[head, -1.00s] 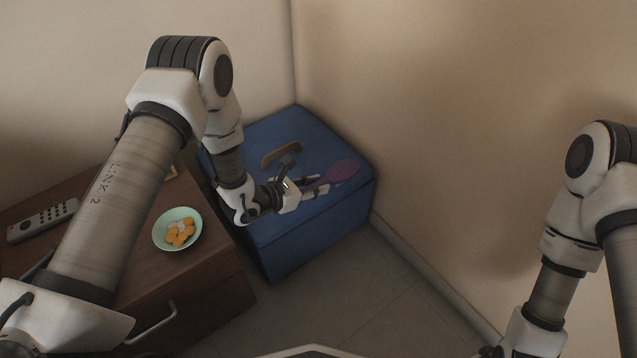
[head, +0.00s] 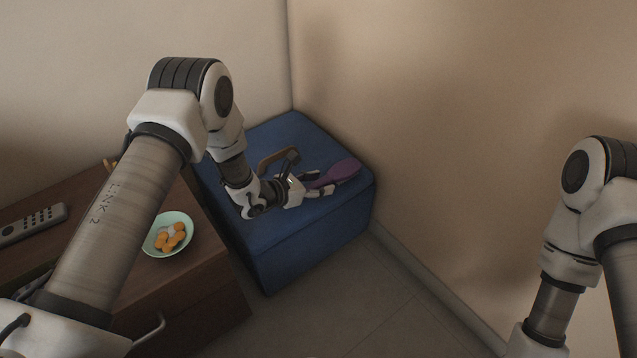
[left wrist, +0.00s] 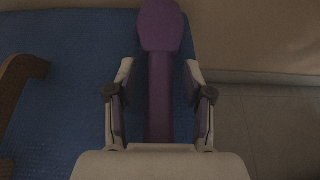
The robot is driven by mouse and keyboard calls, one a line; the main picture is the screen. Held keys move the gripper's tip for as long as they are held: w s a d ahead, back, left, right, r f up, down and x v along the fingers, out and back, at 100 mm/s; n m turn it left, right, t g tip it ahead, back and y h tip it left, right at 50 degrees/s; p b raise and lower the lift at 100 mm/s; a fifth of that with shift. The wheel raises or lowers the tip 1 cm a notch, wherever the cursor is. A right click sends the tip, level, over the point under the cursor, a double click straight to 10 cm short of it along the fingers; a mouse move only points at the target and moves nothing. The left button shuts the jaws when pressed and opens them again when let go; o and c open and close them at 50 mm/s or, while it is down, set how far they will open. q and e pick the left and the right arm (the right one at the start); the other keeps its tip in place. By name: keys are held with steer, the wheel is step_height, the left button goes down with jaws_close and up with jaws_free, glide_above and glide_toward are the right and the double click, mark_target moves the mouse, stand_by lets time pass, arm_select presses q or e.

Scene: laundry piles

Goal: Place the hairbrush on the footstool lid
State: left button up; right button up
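The purple hairbrush (head: 342,171) lies on the blue footstool lid (head: 290,128), near its right side, its head toward the lid's right corner. It also shows in the left wrist view (left wrist: 160,30), handle pointing back toward my palm. My left gripper (head: 322,183) is open low over the lid. In the left wrist view its fingers (left wrist: 159,72) stand on either side of the handle, with a gap on each side. The near end of the handle is hidden by the gripper. My right gripper is out of view; only its arm shows at right.
A brown handle or loop (head: 277,156) stands on the lid beside my left wrist. A wooden nightstand (head: 205,262) at left holds a green bowl (head: 148,247) of orange pieces and a grey remote (head: 35,222). Walls rise behind and right of the footstool. Open floor lies in front.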

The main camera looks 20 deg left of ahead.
arm_select(q)
steer(key=shift+a+r, duration=0.1)
steer(key=shift+r, duration=0.15)
steer(key=p+v, duration=0.3)
steer(key=v, duration=0.4)
steer(key=shift+p, duration=0.4)
steer(key=shift+s+a, duration=0.1)
steer(key=shift+s, duration=0.05)
